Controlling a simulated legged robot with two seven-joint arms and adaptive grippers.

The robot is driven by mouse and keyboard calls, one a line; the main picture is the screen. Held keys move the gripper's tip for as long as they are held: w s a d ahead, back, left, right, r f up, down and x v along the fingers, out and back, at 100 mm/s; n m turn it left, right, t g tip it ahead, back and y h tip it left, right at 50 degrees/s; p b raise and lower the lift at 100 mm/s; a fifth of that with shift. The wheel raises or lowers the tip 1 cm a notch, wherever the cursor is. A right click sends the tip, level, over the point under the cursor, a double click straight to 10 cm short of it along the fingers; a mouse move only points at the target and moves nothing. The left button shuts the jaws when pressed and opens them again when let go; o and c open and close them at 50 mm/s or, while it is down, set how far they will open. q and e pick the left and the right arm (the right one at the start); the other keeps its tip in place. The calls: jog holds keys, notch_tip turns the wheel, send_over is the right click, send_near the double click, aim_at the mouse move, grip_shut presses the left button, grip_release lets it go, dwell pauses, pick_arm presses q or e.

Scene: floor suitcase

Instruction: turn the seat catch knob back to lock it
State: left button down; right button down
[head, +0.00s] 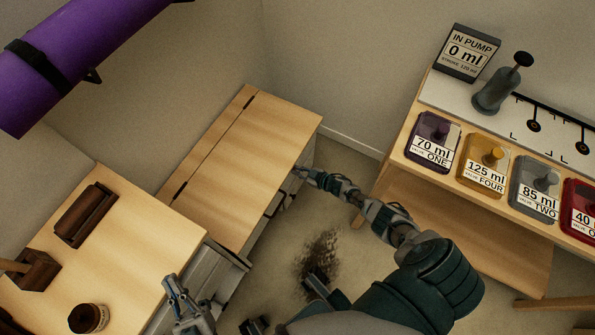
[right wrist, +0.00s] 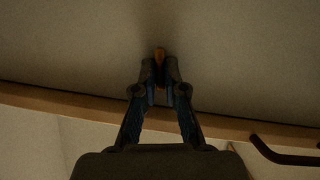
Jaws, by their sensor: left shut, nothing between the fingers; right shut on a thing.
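The wooden bench seat (head: 240,170) is in the middle of the head view, its lid lying flat. My right gripper (head: 299,172) reaches to the front side of this seat, near its right end. In the right wrist view my right gripper (right wrist: 160,75) is shut on a small orange-brown knob (right wrist: 159,53) on a pale panel. Most of the knob is hidden between the fingers, and its turn angle cannot be told. My left gripper (head: 176,290) is shut and empty, low in the head view beside the left table.
A wooden table (head: 120,230) at left bears dark wooden items and a round jar (head: 88,318). A shelf (head: 425,165) at right carries labelled coloured containers and a pump (head: 500,90). A purple roll (head: 70,55) hangs upper left. A dark patch (head: 320,255) marks the open floor.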

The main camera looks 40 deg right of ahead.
pick_arm(q)
jog(key=shift+s+r+t, duration=0.3)
jog(key=shift+s+t, duration=0.1)
pick_arm(e)
jog(key=shift+s+d+f+m+g+y, duration=0.2)
jog(key=shift+d+f+m+g+y, duration=0.15)
jog(key=shift+m, duration=0.45)
pick_arm(q)
jog(key=shift+r, duration=0.1)
pick_arm(e)
jog(key=c, duration=1.5)
grip_release()
jog(key=shift+c, duration=0.2)
jog(key=o, duration=0.3)
pick_arm(q)
jog(key=shift+w+d, duration=0.1)
jog(key=shift+d, duration=0.05)
pick_arm(e)
jog(key=shift+w, duration=0.1)
pick_arm(q)
jog(key=shift+a+r, duration=0.1)
jog(key=shift+a, duration=0.1)
pick_arm(e)
jog(key=shift+w+a+r, duration=0.1)
jog(key=shift+a+r, duration=0.1)
jog(key=shift+a, duration=0.05)
